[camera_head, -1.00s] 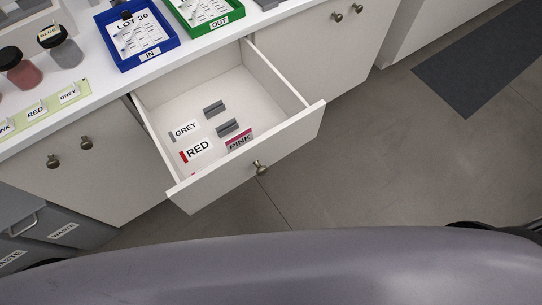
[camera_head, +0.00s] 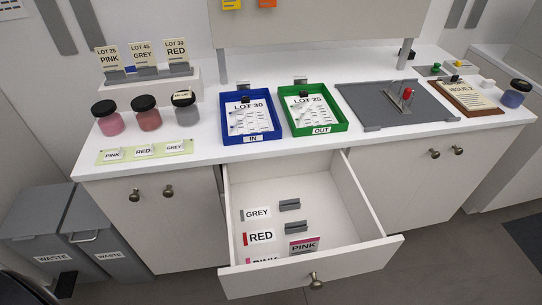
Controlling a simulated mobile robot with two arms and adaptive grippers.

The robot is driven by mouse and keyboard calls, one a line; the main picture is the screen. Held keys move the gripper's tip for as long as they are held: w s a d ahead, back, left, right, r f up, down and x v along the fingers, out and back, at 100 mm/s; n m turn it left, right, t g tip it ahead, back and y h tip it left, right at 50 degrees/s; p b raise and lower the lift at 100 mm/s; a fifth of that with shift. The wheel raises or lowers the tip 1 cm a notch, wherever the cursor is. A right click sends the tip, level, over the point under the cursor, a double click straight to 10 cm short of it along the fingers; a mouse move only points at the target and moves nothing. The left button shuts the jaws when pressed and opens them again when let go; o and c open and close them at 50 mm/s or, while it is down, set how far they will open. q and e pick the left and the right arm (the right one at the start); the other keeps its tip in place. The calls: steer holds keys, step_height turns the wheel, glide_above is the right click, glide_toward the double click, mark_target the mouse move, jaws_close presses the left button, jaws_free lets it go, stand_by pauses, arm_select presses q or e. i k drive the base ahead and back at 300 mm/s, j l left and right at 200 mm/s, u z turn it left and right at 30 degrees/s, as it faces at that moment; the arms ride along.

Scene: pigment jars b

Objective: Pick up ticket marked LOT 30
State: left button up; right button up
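The ticket marked LOT 30 (camera_head: 246,118) is a white printed sheet lying in the blue IN tray (camera_head: 251,138) on the counter. A black clip sits at its top edge. The green OUT tray (camera_head: 318,131) beside it holds a similar ticket marked LOT 25 (camera_head: 311,113). Neither of my grippers is in view, and nothing touches the trays.
An open drawer (camera_head: 311,267) juts out below the trays, holding name cards and grey holders. Jars (camera_head: 148,119) and a label strip (camera_head: 146,151) stand left of the blue tray. A grey mat (camera_head: 394,108) and clipboard (camera_head: 472,95) lie right.

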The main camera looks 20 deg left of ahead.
mark_target(175, 49)
steer(key=j+z, duration=0.2)
steer(key=j, duration=0.3)
steer(key=j+z, duration=0.25)
steer(key=j, duration=0.25)
steer(key=k+j+z, duration=0.2)
steer(key=j, duration=0.3)
steer(key=j+z, duration=0.2)
steer(key=j, duration=0.3)
